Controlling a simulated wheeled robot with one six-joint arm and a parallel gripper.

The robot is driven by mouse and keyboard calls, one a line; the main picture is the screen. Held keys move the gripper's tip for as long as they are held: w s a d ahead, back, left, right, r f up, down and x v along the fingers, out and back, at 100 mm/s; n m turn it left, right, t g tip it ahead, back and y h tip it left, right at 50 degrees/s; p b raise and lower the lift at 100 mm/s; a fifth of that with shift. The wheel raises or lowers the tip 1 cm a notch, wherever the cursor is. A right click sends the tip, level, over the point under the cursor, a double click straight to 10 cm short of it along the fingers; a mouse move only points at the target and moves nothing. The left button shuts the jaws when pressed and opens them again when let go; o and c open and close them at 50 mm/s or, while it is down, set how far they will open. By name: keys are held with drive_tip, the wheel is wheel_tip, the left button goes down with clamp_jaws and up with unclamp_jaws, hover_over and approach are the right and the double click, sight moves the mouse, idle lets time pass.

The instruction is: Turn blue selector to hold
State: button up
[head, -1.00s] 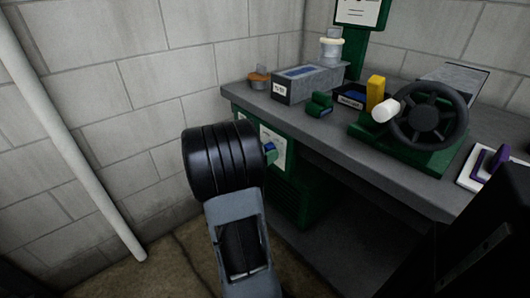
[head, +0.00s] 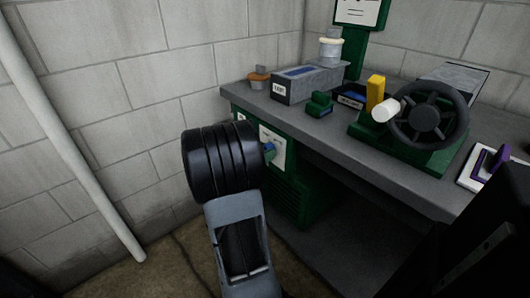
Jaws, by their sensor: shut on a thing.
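The blue selector (head: 269,150) sticks out from a white plate (head: 275,137) on the green cabinet under the bench, left of centre. My gripper (head: 258,153) is at the selector, shut on it. My black ribbed wrist hides most of the jaws and the plate's left part. I cannot read any position marks on the plate, so which way the selector points cannot be told.
The grey bench top (head: 340,142) overhangs the cabinet. On it are a grey box (head: 296,90), a small green block (head: 319,104), a yellow block (head: 375,91) and a black handwheel (head: 428,118). A white pipe (head: 70,145) runs down the block wall.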

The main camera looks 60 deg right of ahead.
drive_tip(key=shift+f+m+b, duration=0.15)
drive_tip(key=shift+m+b, duration=3.8)
drive_tip(key=shift+m, duration=2.55)
drive_tip(key=o, duration=0.9)
drive_tip(key=shift+a+r, duration=0.1)
drive_tip(key=shift+r, duration=0.1)
drive_tip(key=p+v, duration=0.3)
drive_tip(key=v, duration=1)
drive_tip(key=shift+w+a+r, duration=0.1)
drive_tip(key=shift+a, duration=0.25)
